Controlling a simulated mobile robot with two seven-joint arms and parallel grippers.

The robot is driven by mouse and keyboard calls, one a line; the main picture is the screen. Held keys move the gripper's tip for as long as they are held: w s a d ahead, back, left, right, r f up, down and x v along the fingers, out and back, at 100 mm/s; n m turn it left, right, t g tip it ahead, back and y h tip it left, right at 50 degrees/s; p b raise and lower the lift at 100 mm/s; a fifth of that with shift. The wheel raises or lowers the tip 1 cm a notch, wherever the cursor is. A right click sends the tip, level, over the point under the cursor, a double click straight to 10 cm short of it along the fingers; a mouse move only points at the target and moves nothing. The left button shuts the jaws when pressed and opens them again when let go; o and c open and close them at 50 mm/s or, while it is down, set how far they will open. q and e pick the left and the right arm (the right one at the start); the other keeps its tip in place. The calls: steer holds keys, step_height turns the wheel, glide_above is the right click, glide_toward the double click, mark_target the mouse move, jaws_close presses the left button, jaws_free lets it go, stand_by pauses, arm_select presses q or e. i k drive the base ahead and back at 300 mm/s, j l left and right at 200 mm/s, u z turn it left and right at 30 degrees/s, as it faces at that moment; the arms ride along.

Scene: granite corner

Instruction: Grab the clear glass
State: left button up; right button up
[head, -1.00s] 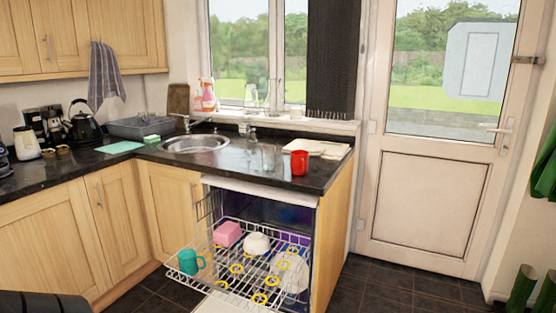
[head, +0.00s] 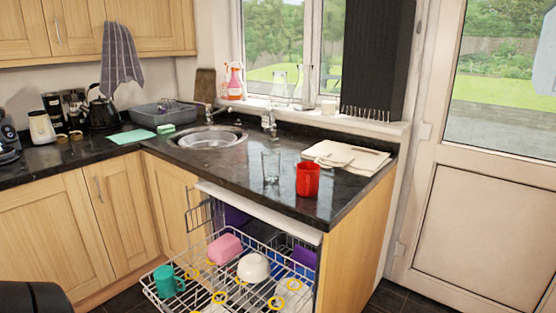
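A clear glass (head: 271,166) stands upright on the black granite counter (head: 225,180). It is just left of a red mug (head: 307,179), close beside it, and the sink is to its left. Neither of my grippers shows in the head view, so nothing is seen touching the glass.
An open dishwasher with its rack (head: 215,290) pulled out sits below the counter, holding a teal mug (head: 167,282), a pink container (head: 224,248) and a white bowl (head: 253,267). Boards (head: 346,157) lie behind the red mug. The counter in front of the sink (head: 208,138) is clear.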

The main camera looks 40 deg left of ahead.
mark_target(271, 158)
steer(key=i+z, duration=0.15)
steer(key=i, duration=0.55)
steer(key=i+j+z, duration=0.15)
steer(key=i, duration=1.15)
steer(key=i+l, duration=0.15)
steer(key=i, duration=0.5)
steer(key=i+u, duration=0.1)
steer(key=u, duration=4.4)
